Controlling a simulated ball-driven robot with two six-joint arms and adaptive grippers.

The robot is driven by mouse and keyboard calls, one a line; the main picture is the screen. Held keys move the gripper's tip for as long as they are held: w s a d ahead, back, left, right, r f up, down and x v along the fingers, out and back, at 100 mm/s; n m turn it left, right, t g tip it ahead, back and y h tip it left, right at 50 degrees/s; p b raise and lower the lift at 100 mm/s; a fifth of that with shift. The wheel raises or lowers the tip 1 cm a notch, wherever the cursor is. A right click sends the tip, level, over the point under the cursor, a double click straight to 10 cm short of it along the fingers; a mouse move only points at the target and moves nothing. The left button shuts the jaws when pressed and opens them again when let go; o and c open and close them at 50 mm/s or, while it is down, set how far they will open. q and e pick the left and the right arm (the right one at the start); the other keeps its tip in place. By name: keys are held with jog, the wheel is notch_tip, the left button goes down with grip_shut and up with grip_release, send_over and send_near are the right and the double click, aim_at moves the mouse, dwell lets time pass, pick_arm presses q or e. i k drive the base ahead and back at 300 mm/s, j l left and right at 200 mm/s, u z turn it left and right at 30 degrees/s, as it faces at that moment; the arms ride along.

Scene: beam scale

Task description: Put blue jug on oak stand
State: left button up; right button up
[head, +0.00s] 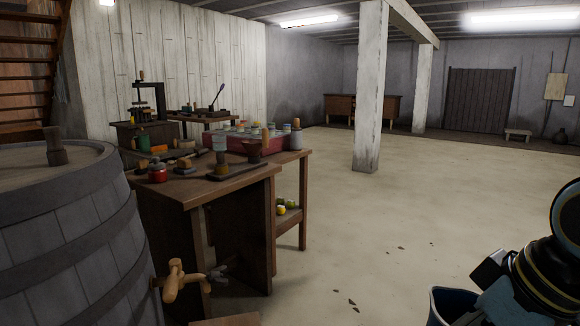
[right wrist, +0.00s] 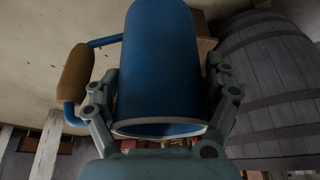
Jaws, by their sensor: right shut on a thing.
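The blue jug (right wrist: 158,65) fills the middle of the right wrist view, with a white inside edge at its rim and a tan grip on its blue handle (right wrist: 78,75) at the left. My right gripper (right wrist: 163,85) is shut on the jug, one finger on each side of its body. In the head view the jug (head: 452,306) shows only in part at the bottom right, cut off by the frame edge. A brown wooden surface (head: 228,320) shows at the bottom edge below the barrel tap; I cannot tell whether it is the oak stand. My left gripper is not in view.
A large barrel (head: 65,230) with a wooden tap (head: 178,282) stands at the left. Behind it is a cluttered workbench (head: 215,190) with jars and tools. A white pillar (head: 370,90) stands farther back. The floor at centre and right is mostly clear.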

aim_at(192, 184)
jog(key=i+l+z, duration=0.5)
jog(key=l+z, duration=0.25)
jog(key=i+l+z, duration=0.1)
jog(key=i+z, duration=0.25)
jog(key=i+u, duration=0.5)
jog(key=i+l+u, duration=0.25)
jog(key=i+u, duration=0.4)
jog(key=u, duration=0.3)
jog(key=i+u, duration=0.15)
jog(key=u, duration=0.25)
jog(key=i+u, duration=0.1)
jog(key=u, duration=0.35)
jog(key=i+l+u, duration=0.1)
jog(key=u, duration=0.3)
jog(key=i+l+u, duration=0.1)
jog(key=l+u, duration=0.15)
jog(key=u, duration=0.2)
